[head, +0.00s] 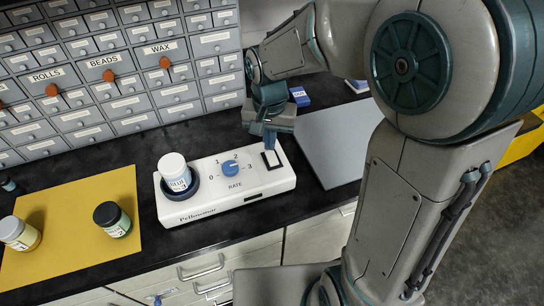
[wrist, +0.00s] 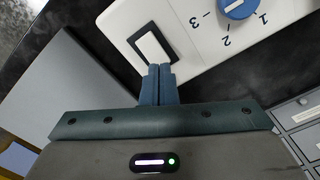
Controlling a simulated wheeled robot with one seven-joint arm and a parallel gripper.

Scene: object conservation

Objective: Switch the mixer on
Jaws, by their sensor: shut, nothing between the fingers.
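The mixer (head: 255,180) is a white box on the black bench. Its blue RATE dial (head: 230,170), marked 0 to 3, is in the middle; it also shows in the wrist view (wrist: 238,7). A white rocker switch (head: 271,159) in a black frame is at its right end; it also shows in the wrist view (wrist: 153,46). A white-lidded jar labelled BLUE (head: 174,171) stands in the dark cup at its left end. My gripper (head: 270,142) is shut and empty, its fingertips (wrist: 160,70) at the switch's near edge in the wrist view. I cannot tell whether they touch.
A yellow mat (head: 75,205) at the left holds a dark-lidded jar (head: 112,219) and a white-lidded jar (head: 20,233). Grey drawers (head: 120,70) stand behind. A grey panel (head: 325,135) lies right of the mixer. A small blue box (head: 300,96) is behind my gripper.

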